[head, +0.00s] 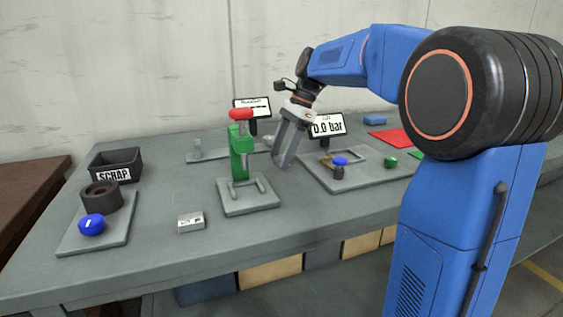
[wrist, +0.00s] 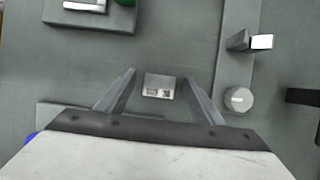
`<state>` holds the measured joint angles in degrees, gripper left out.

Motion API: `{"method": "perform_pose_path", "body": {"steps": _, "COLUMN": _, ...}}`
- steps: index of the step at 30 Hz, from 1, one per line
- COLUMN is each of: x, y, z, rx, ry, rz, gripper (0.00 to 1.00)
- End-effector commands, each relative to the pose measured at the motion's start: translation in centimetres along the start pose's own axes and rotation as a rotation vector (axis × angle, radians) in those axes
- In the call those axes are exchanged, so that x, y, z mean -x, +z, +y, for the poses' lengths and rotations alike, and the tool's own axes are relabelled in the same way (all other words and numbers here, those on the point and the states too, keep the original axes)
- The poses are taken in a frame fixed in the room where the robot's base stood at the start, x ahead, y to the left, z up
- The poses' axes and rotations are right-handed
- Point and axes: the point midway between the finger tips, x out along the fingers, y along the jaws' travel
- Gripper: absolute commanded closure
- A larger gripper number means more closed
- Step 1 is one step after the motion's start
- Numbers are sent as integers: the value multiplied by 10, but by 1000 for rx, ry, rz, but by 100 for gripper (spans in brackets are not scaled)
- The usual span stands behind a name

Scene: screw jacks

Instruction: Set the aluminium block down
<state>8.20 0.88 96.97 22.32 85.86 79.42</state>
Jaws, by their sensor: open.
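My gripper (wrist: 159,72) is open, its two fingers spread apart. In the wrist view a small pale, labelled block (wrist: 159,87), which looks like the aluminium block, sits between the fingers with a gap on each side. It appears to rest on the grey bench, free of the jaws. In the head view my gripper (head: 281,164) is tilted down just right of the green press (head: 239,165), and I cannot make out that block there. Another light grey labelled block (head: 191,221) lies on the bench in front of the press, to its left.
A grey plate with a post and round knob (wrist: 239,99) lies beside the block. The press's base plate (head: 250,207) and the right-hand fixture plate (head: 338,182) are near my gripper. A SCRAP bin (head: 116,160) stands at left. The front bench strip is clear.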

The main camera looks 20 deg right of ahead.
Motion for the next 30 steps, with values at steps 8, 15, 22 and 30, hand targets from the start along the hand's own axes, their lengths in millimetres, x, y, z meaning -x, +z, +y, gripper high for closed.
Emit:
{"method": "perform_pose_path", "body": {"steps": 8, "x": 0, "y": 0, "z": 0, "rx": 0, "ry": 0, "rz": 0, "gripper": 63}}
{"method": "perform_pose_path", "body": {"steps": 15, "x": 0, "y": 0, "z": 0, "rx": 0, "ry": 0, "rz": 0, "gripper": 89}}
{"method": "perform_pose_path", "body": {"steps": 22, "x": 7, "y": 3, "z": 0, "rx": 1, "ry": -1, "rz": 0, "gripper": 89}}
{"method": "perform_pose_path", "body": {"steps": 30, "x": 48, "y": 20, "z": -1, "rx": 1, "ry": -2, "rz": 0, "gripper": 89}}
